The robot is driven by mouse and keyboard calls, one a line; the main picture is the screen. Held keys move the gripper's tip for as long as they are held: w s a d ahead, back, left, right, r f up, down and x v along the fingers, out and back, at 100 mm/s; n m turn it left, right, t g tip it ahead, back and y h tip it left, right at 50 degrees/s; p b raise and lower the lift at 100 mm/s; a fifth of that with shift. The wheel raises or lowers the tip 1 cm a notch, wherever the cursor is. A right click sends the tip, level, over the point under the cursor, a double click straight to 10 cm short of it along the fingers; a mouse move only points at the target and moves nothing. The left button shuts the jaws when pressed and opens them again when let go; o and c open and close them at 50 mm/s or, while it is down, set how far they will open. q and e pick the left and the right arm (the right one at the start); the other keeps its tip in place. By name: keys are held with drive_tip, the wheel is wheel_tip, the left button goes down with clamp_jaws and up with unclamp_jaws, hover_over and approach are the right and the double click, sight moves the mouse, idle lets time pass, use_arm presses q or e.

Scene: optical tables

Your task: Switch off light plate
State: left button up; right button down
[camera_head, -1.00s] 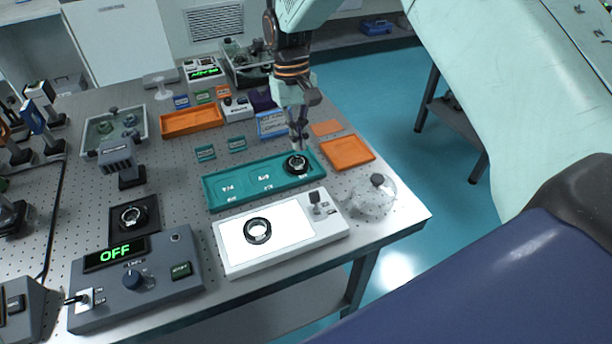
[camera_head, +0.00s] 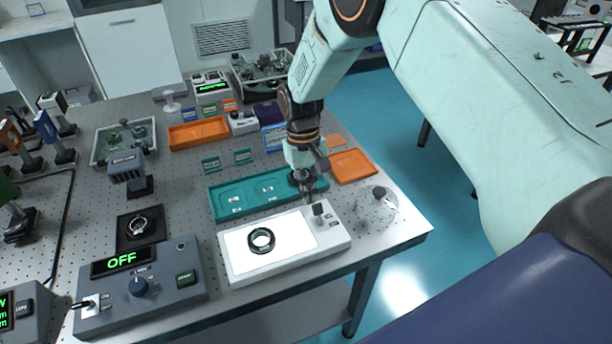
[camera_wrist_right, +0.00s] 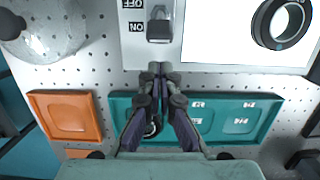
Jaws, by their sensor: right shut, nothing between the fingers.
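The light plate (camera_head: 235,262) is a white panel with a bright lit face near the front edge of the table. A black ring (camera_head: 261,240) lies on its lit face. A dark toggle switch (camera_head: 318,209) stands at its right end; in the right wrist view the switch (camera_wrist_right: 160,27) sits beside OFF and ON labels. My right gripper (camera_head: 309,197) is shut and empty just behind the switch, above the gap to the teal tray. In the wrist view its closed fingertips (camera_wrist_right: 155,68) point at the switch and look apart from it. My left gripper is not in view.
The teal tray (camera_head: 222,207) lies behind the plate, with a dark ring (camera_wrist_right: 150,129) in it, partly behind my fingers. A glass dome (camera_head: 376,206) stands right of the plate. An orange tray (camera_head: 352,166) is behind the dome. A grey control box (camera_head: 190,290) reading OFF stands left.

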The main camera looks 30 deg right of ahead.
drive_tip(key=shift+s+d+r+p, duration=0.1)
drive_tip(key=shift+s+r+p, duration=0.25)
drive_tip(key=shift+s+r, duration=0.45)
drive_tip(key=shift+s, duration=0.4)
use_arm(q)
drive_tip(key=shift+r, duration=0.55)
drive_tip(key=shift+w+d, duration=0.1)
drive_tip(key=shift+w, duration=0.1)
use_arm(e)
drive_tip(key=shift+w, duration=0.2)
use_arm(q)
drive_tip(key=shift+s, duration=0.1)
use_arm(e)
drive_tip(key=shift+s+r+t, duration=0.1)
drive_tip(key=shift+s+t, duration=0.15)
drive_tip(key=shift+t, duration=0.05)
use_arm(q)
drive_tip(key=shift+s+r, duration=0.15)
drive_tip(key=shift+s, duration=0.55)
use_arm(e)
drive_tip(key=shift+t, duration=0.3)
